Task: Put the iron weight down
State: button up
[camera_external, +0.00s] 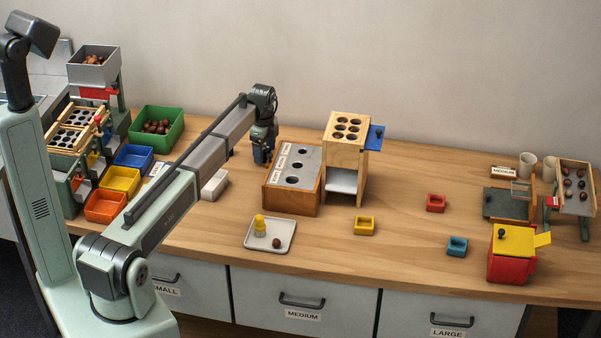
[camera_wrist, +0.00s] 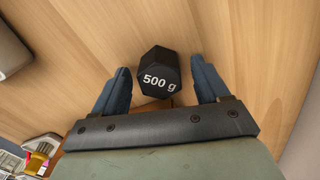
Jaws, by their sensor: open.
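The iron weight (camera_wrist: 158,68) is a dark hexagonal block marked "500 g". In the wrist view it stands on the wooden table between my gripper's two blue fingers. My gripper (camera_wrist: 159,70) is open, with a narrow gap showing on each side of the weight. In the external view my gripper (camera_external: 263,152) points down at the back of the table, left of the wooden box with a grey holed top. I cannot make out the weight apart from the gripper there.
The wooden box with the grey holed top (camera_external: 281,198) stands close on the right, and a taller wooden stand (camera_external: 345,160) beyond it. A white block (camera_external: 214,185) lies to the left. A tray (camera_external: 279,244) holds a yellow object and a chestnut.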

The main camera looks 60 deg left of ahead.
aim_at(264, 149)
jog(key=shift+r, duration=0.1)
notch_tip(264, 149, up, 12)
dwell(0.6)
